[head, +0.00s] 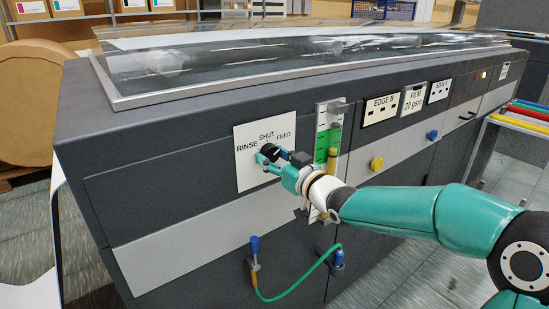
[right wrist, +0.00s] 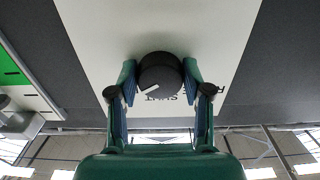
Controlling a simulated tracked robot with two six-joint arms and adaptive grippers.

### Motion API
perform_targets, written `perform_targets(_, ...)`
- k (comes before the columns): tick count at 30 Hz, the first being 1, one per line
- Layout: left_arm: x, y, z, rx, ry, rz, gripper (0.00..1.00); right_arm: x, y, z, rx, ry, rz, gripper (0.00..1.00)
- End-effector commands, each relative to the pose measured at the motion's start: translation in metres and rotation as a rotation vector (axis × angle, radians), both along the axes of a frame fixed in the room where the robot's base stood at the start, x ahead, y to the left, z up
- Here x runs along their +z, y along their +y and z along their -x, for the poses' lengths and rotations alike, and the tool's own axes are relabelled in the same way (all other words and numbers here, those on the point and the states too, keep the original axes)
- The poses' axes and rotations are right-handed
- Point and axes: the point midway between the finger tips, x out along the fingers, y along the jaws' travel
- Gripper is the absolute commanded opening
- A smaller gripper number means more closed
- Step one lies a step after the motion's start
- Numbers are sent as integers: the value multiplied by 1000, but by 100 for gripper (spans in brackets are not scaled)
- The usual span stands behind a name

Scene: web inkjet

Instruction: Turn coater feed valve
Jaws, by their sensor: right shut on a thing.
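The black valve knob (head: 270,152) sits on a white plate (head: 255,182) lettered RINSE, SHUT and FEED, on the front of the dark machine. My right gripper (head: 266,158) is at the knob, its fingers around it. In the right wrist view the two fingers (right wrist: 160,82) hold the round knob (right wrist: 160,68) from both sides. A white mark on the knob points down and left there, a little to the left of the SHUT lettering. A finger hides the FEED side in that view. My left gripper is not in view.
Right of the plate is a green and white gauge strip (head: 327,140), with a yellow knob (head: 376,163) and a blue knob (head: 432,135) further right. Below, a green hose (head: 300,287) runs from a blue-handled valve (head: 254,246). A clear cover (head: 300,60) tops the machine.

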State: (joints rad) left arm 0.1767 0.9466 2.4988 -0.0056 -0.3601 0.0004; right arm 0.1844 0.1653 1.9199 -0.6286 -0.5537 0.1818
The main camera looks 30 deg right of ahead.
Motion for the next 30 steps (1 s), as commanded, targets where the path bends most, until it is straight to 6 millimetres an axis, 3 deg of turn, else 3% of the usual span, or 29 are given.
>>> perform_targets(11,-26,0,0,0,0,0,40,-3,0,0,-1,-25,153,14)
perform_targets(30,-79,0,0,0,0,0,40,-2,0,0,2,-103,724,14)
